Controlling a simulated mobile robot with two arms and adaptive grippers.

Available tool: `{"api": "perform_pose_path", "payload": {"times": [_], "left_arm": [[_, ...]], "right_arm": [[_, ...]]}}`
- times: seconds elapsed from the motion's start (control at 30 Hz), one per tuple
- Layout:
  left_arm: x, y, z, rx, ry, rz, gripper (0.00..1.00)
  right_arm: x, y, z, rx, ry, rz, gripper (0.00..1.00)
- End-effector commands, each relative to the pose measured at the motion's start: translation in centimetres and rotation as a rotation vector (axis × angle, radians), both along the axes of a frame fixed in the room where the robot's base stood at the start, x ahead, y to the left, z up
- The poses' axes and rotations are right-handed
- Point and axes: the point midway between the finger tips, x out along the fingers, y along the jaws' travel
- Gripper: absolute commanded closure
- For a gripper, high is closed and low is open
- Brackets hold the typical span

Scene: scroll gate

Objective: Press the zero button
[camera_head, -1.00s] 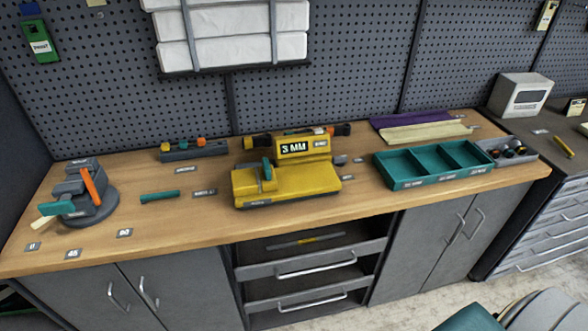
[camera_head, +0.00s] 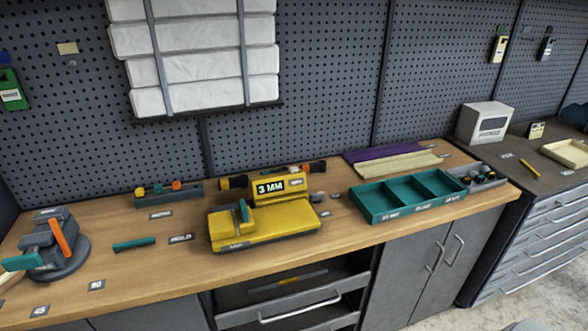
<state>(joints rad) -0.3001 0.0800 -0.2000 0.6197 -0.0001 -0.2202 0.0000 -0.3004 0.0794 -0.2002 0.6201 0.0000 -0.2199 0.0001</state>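A yellow device (camera_head: 265,228) stands on the middle of the wooden workbench. Its raised back part carries a dark display (camera_head: 270,187) reading "3 MM". A small pale label or button (camera_head: 296,183) sits just right of the display; its lettering is too small to read, so I cannot tell if it is the zero button. A teal upright piece (camera_head: 243,211) stands on the device's left part. Neither of my grippers is in view.
A grey rotary fixture with an orange handle (camera_head: 60,238) and a teal bar (camera_head: 134,244) lie left. A pegboard rises behind.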

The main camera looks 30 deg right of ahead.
Motion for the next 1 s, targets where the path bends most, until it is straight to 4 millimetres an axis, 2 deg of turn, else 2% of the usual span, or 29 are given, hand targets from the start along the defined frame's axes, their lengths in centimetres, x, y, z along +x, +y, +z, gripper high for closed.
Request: {"api": "perform_pose_path", "payload": {"times": [0.03, 0.17, 1.0], "left_arm": [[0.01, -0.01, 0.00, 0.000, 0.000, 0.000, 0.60], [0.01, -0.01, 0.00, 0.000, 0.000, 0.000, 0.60], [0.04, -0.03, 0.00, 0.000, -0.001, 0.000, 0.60]], "right_arm": [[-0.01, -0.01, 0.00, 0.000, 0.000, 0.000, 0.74], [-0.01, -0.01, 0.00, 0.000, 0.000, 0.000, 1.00], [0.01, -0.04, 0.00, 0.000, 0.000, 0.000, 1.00]]}}
